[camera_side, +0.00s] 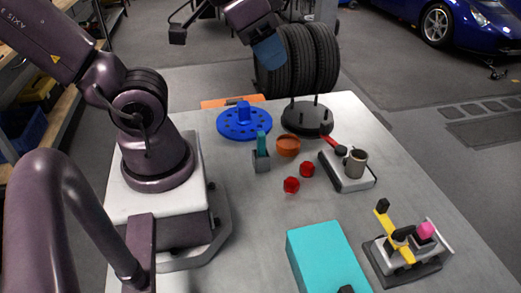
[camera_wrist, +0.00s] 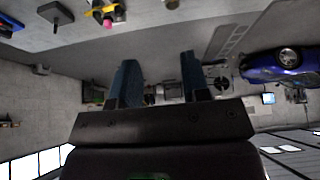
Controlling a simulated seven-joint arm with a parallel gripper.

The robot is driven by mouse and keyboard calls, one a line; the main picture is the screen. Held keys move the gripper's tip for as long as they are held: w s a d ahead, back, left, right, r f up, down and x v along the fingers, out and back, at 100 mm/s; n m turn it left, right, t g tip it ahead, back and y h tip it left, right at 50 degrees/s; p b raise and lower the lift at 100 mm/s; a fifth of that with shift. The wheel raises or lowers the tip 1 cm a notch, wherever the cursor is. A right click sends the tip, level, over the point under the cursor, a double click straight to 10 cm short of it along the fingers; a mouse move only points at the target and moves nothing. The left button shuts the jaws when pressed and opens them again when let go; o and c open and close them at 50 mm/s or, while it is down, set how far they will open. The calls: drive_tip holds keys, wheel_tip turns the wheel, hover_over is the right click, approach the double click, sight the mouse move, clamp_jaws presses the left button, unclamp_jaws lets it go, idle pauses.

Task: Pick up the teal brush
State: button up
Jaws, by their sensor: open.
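The teal brush (camera_side: 261,140) appears to be the slim teal piece standing upright in a small grey holder (camera_side: 261,161) on the table, in the side view. Its lower end is hidden in the holder. My gripper (camera_side: 270,52) is high above the far edge of the table, well apart from the brush. In the wrist view my gripper (camera_wrist: 161,76) shows two blue fingers spread apart with nothing between them. I cannot make out the brush in the wrist view.
Near the brush are a blue disc (camera_side: 240,125), an orange bowl (camera_side: 287,147), a dark pegged base (camera_side: 305,118) and red nuts (camera_side: 291,185).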

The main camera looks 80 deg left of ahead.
drive_tip(key=shift+o, duration=0.8)
